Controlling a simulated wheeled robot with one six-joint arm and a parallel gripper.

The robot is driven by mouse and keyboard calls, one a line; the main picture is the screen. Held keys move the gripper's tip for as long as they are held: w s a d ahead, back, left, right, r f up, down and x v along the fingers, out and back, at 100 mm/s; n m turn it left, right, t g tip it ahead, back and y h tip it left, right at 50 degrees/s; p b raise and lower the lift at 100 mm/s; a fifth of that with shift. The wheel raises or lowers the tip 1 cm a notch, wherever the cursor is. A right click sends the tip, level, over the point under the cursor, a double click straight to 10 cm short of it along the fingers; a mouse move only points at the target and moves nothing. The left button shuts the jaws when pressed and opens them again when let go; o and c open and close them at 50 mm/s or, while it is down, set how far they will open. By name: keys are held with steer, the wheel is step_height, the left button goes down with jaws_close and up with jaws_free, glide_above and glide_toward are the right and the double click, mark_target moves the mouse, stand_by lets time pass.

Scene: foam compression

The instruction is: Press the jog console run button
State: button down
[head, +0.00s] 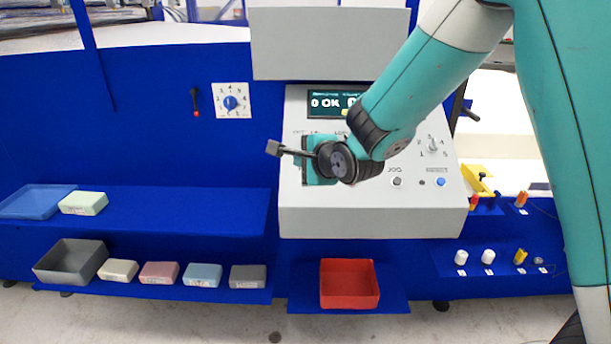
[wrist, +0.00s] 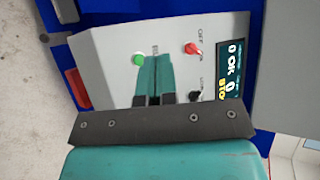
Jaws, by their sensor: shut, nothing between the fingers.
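The grey jog console (head: 350,222) stands on the blue bench with a sloping panel and a dark display (head: 322,103). In the wrist view, a round green button (wrist: 138,59) sits on the panel (wrist: 105,52) near a lettered label too small to read. My gripper (wrist: 156,60) is shut and empty, pointing at the panel, its fingertips just right of the green button in the picture. I cannot tell whether they touch the panel. In the head view my arm hides that part of the panel.
A numbered dial (head: 433,146) is right of my wrist. A red bin (head: 349,284) stands below the console. Foam blocks (head: 159,272) and a grey bin (head: 70,262) lie at left.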

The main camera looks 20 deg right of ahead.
steer(key=shift+w+d+f+m+t, duration=0.1)
steer(key=shift+w+d+m+t, duration=0.1)
steer(key=shift+w+m+t, duration=0.3)
steer(key=shift+w+d+m+t, duration=0.2)
steer(key=shift+w+m, duration=0.35)
steer(key=shift+m, duration=0.15)
steer(key=shift+f, duration=0.1)
steer(key=w+f+b, duration=0.1)
steer(key=f, duration=0.1)
steer(key=w+f+b, duration=0.1)
steer(key=f, duration=0.1)
steer(key=w+d+f+b, duration=0.1)
steer(key=f+b, duration=0.1)
steer(key=shift+w+f, duration=0.15)
steer(key=shift+w, duration=0.1)
steer(key=shift+w+d+f+b, duration=0.2)
steer(key=shift+w+f+b, duration=0.25)
steer(key=shift+f+b, duration=0.1)
steer(key=shift+f, duration=0.1)
stand_by(0.7)
steer(key=shift+w+f+b, duration=0.2)
steer(key=shift+f+b, duration=0.05)
steer(key=shift+b, duration=0.15)
